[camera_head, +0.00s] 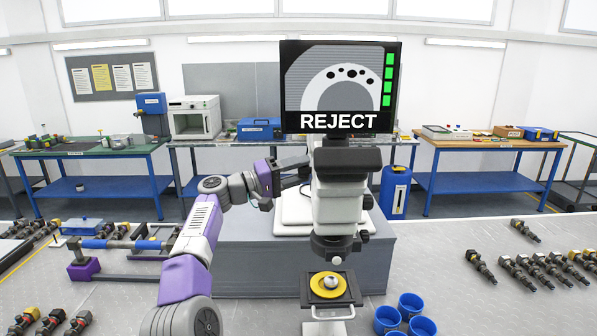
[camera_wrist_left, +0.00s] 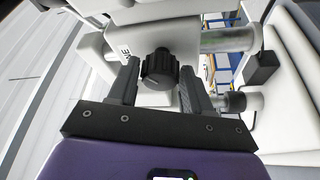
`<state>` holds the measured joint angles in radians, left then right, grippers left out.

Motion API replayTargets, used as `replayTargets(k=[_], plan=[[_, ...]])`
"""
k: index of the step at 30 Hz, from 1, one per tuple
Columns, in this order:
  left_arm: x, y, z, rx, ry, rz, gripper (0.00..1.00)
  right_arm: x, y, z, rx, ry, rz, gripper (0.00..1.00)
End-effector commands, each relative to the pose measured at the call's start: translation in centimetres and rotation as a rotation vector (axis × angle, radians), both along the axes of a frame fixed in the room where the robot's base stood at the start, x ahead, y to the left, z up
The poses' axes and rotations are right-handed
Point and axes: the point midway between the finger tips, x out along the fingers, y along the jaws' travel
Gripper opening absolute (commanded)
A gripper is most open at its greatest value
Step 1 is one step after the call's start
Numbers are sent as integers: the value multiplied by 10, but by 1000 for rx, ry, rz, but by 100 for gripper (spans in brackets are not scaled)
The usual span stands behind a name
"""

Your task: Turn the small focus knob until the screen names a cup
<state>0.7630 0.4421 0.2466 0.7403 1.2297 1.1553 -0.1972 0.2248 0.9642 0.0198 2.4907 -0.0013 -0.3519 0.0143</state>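The screen (camera_head: 340,87) on top of the microscope (camera_head: 338,200) reads "REJECT". It shows a pale ring shape with several dark spots and a column of green bars. My left gripper (camera_head: 300,177) is at the left side of the microscope. In the left wrist view, a dark ribbed knob (camera_wrist_left: 160,68) lies between the two fingertips of my left gripper (camera_wrist_left: 157,80). A narrow gap seems to show on each side of it, so the fingers look open around it. Part of a printed label shows beside the knob. My right gripper is not in view.
A yellow disc (camera_head: 329,285) with a metal piece sits on the stage below the lens. Blue cups (camera_head: 410,303) stand right of the stage. Several injectors (camera_head: 480,266) lie on the table at right. In the left wrist view, another dark knob (camera_wrist_left: 236,101) is close to the right finger.

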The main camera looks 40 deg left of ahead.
Motion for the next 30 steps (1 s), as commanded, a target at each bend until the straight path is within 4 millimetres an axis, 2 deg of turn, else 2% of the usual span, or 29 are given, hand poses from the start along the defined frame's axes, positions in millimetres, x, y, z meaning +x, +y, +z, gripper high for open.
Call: replayTargets(k=[3,12,24,30], plan=[[0,0,0,0,0,0,63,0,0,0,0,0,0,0],[-3,2,0,0,0,1,63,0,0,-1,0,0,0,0],[-55,31,-10,0,1,3,63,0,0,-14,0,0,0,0],[-66,36,-11,0,0,0,63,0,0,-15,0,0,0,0]])
